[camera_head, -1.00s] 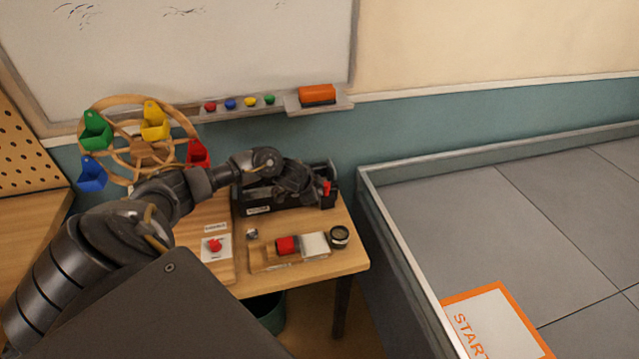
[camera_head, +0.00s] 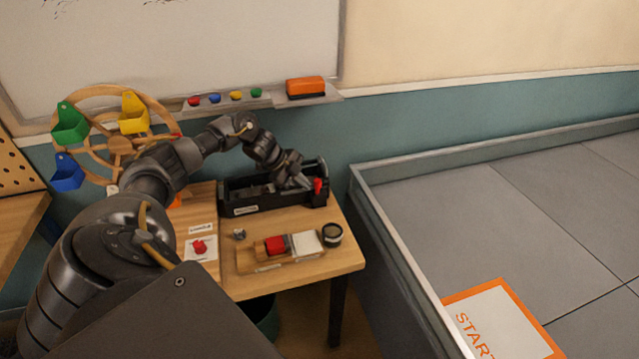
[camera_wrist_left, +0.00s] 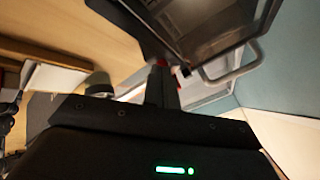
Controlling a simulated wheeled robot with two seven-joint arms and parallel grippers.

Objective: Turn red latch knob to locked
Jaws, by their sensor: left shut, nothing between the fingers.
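A long black box (camera_head: 240,208) with an open top stands at the back of the wooden table in the head view. A red latch knob (camera_head: 318,186) sits at its right end. My left gripper (camera_head: 302,183) is over the right part of the box, just left of the knob; I cannot tell whether it touches the knob. In the left wrist view its shut fingers (camera_wrist_left: 162,88) hold nothing, and a little red shows behind them. The knob's exact angle is too small to read. My right gripper is not in view.
A red button (camera_head: 199,247) on a white plate, a wooden block with red and white parts (camera_head: 277,245) and a dark round jar (camera_head: 332,235) are on the table. A wheel with coloured buckets (camera_head: 120,147) stands left. A grey-walled arena (camera_head: 400,262) lies right.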

